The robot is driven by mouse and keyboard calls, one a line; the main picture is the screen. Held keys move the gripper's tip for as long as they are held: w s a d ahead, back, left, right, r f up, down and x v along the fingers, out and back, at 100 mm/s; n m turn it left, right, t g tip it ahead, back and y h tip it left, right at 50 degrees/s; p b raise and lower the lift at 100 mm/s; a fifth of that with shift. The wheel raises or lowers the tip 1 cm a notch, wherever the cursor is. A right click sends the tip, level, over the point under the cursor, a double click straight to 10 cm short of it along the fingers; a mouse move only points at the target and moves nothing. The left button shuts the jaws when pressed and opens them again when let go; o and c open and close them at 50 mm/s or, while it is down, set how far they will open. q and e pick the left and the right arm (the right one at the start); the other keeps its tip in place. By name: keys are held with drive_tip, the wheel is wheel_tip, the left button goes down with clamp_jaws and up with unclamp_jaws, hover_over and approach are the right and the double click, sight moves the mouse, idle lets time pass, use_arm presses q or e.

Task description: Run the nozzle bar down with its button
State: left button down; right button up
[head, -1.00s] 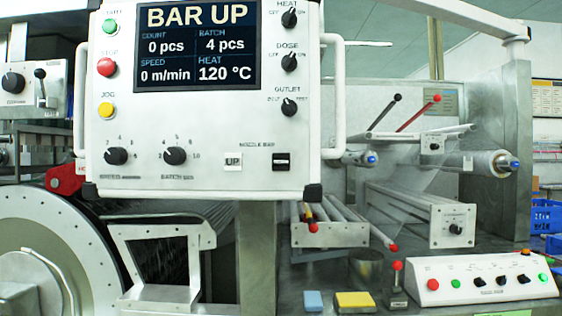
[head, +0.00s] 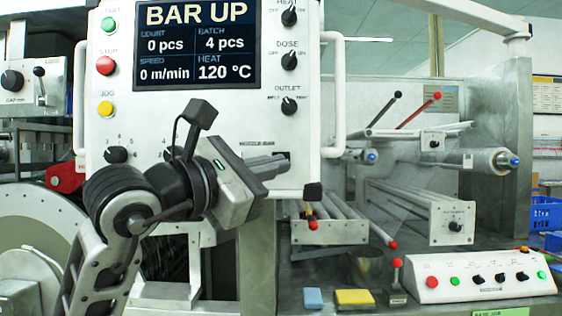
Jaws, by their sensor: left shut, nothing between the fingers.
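The white control panel (head: 222,118) hangs in the middle of the head view, and its screen (head: 197,42) reads BAR UP. My left gripper (head: 286,167) is in front of the panel's lower right, shut and empty, its fingertips pointing right. The tips overlap the black nozzle bar button (head: 283,155), and only a dark upper part of it shows. I cannot tell whether they touch it. The white UP button is hidden behind the gripper. The nozzle bar itself I cannot make out. My right gripper is not in view.
Knobs for heat, dose (head: 289,55) and outlet (head: 289,106) sit above the fingertips. A white handle (head: 334,95) runs down the panel's right side. A small control box (head: 484,277), a blue sponge (head: 313,299) and a yellow sponge (head: 354,299) are on the bench at the lower right.

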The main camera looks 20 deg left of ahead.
use_arm(q)
drive_tip(key=w+a+p, duration=0.2)
drive_tip(key=w, duration=0.6)
drive_tip(key=shift+w+a, duration=0.15)
drive_tip(key=shift+w, duration=0.1)
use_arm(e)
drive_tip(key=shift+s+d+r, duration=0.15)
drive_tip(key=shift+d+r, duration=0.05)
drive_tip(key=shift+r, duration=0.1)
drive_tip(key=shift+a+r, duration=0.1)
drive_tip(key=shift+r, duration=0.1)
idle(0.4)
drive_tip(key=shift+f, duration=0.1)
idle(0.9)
use_arm(q)
drive_tip(key=shift+w, duration=0.1)
drive_tip(key=shift+w+a, duration=0.15)
drive_tip(key=shift+w, duration=0.15)
drive_tip(key=shift+w, duration=0.1)
idle(0.4)
